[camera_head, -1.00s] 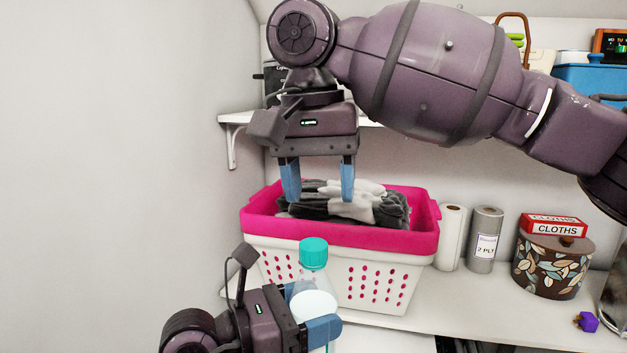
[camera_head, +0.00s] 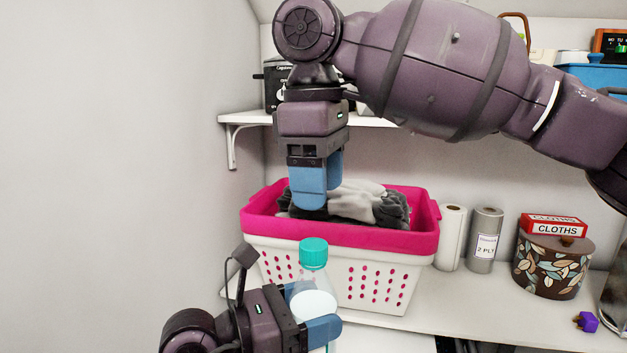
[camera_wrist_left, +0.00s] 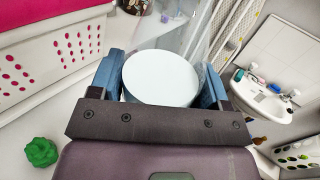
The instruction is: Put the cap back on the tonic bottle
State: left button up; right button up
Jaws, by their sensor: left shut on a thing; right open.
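The tonic bottle (camera_head: 314,302) is clear with a white label and stands upright in front of the basket. A teal cap (camera_head: 313,253) sits on its top; I cannot tell whether it is fully screwed down. My left gripper (camera_head: 312,312) is shut around the bottle's body, below the cap. In the left wrist view the bottle (camera_wrist_left: 161,78) is between the two blue fingers, and the cap is not visible. My right gripper (camera_head: 322,190) is above the bottle and cap, apart from them, in front of the basket's contents. It is open and empty, seen nearly side-on.
A white and pink laundry basket (camera_head: 400,262) with dark and grey cloths stands behind the bottle. Paper rolls (camera_head: 486,240) and a patterned pot (camera_head: 552,265) stand to its right. A purple object (camera_head: 587,321) lies on the shelf. The left wrist view shows a green object (camera_wrist_left: 40,152).

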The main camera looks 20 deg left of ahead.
aim_at(313, 243)
jog(key=n, duration=0.9)
jog(key=shift+s+a+n, duration=0.1)
jog(key=shift+a+n, duration=0.05)
jog(key=shift+n, duration=0.25)
jog(key=n, duration=0.4)
jog(key=shift+a+y, duration=0.1)
jog(key=shift+y, duration=0.2)
jog(key=n, duration=0.5)
jog(key=shift+s, duration=0.1)
jog(key=shift+f, duration=0.1)
jog(key=shift+f, duration=3.95)
